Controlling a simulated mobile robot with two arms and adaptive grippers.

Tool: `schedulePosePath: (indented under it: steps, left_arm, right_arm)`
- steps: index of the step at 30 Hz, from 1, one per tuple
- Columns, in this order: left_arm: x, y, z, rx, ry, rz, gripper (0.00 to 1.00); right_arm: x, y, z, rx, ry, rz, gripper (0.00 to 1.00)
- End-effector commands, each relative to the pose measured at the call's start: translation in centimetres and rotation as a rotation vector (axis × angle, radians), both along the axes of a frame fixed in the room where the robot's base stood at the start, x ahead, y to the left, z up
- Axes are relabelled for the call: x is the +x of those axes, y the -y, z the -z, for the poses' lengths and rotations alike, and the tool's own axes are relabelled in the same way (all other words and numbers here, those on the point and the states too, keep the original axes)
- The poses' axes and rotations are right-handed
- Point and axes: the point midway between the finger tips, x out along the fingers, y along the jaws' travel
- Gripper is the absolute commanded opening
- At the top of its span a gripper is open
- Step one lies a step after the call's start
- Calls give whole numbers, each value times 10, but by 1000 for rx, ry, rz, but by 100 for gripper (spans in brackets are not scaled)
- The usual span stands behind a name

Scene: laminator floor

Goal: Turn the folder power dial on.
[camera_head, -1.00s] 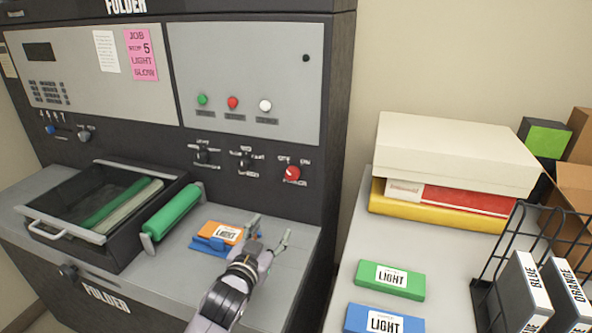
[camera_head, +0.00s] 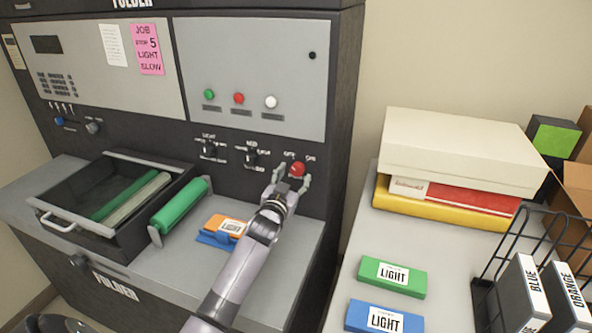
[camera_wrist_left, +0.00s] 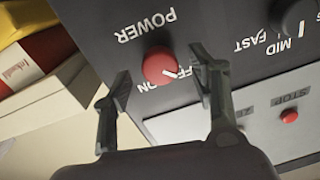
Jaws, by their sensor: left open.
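The red folder power dial (camera_head: 297,169) sits low on the right of the dark folder panel, between its OFF and ON labels. My left gripper (camera_head: 293,175) is at the dial, with a finger on each side. In the left wrist view the open fingers (camera_wrist_left: 160,76) straddle the dial with gaps on both sides; whether they reach its depth is unclear. My right gripper is not in view.
Two black dials, a light dial (camera_head: 209,149) and a feed dial (camera_head: 250,157), sit left of the power dial. A green button (camera_head: 209,93), red button (camera_head: 239,98) and white button (camera_head: 271,101) are above.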

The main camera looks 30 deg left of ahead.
Motion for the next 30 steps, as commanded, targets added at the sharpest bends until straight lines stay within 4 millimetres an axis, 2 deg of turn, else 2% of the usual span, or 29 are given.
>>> schedulePosePath:
  steps: [6,17,30]
  left_arm:
    - [21,-6,0,0,-1,0,54]
    - [25,-7,0,0,0,1,54]
    - [25,-7,1,0,-1,0,26]
  right_arm:
    - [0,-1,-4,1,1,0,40]
    - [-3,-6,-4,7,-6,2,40]
    - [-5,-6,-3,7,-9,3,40]
